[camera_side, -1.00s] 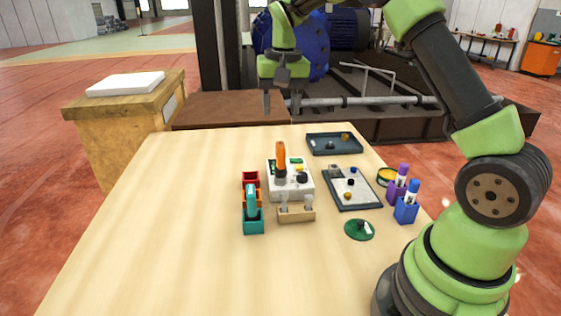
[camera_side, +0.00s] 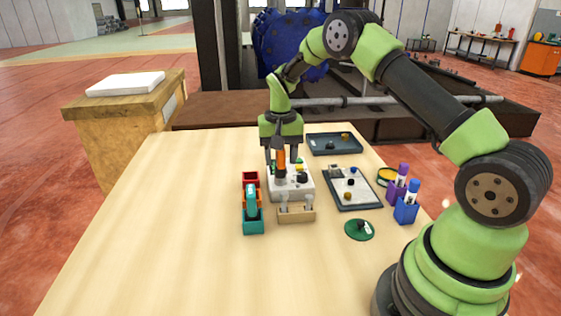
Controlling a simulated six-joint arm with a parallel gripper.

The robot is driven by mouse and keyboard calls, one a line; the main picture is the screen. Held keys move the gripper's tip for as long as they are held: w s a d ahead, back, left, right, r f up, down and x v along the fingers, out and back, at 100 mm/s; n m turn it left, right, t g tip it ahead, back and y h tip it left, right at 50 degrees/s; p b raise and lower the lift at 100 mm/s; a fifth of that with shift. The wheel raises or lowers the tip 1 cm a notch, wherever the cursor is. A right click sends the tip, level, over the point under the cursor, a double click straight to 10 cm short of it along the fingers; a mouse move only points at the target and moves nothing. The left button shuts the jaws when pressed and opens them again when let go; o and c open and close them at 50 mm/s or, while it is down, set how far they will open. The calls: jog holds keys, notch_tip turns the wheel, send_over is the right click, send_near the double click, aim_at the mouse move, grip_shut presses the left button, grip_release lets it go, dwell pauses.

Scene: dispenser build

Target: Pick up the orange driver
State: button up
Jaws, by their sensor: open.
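The orange driver (camera_side: 281,162) stands upright, handle up, at the white block (camera_side: 303,188) near the middle of the table. My gripper (camera_side: 281,160) points down over it, with its two dark fingers apart. One finger is to the left of the orange handle and one to the right. Whether a finger touches the handle cannot be told. The upper end of the handle is partly hidden by the gripper, and the white block's back edge is partly covered.
Red, orange and teal bins (camera_side: 253,221) stand left of the block, and a wooden holder (camera_side: 297,215) stands in front. A dark tray (camera_side: 320,148), a flat grey tray (camera_side: 368,202), a green disc (camera_side: 360,230) and marker holders (camera_side: 406,210) are to the right. The table's left side is clear.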

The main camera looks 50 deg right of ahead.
jog(key=shift+f, duration=0.15)
grip_shut()
